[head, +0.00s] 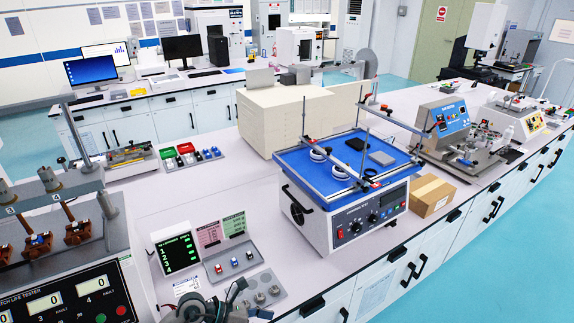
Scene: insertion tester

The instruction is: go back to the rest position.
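What looks like my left gripper (236,291) shows at the bottom edge, left of the middle, as dark grey links. It is cut off by the frame, and its fingertips are not clear enough to tell open from shut. It appears near the front of the bench, close to a small grey tray with round metal parts (262,290). I cannot make out anything held in it. My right gripper is not in view.
A blue-topped tester (290,165) stands mid-bench, with a cardboard box (432,196) to its right. A switch life tester (75,296) fills the left edge. A switch tray (233,262) and a green-digit display (176,252) lie between. Bare bench top (185,200) shows behind them.

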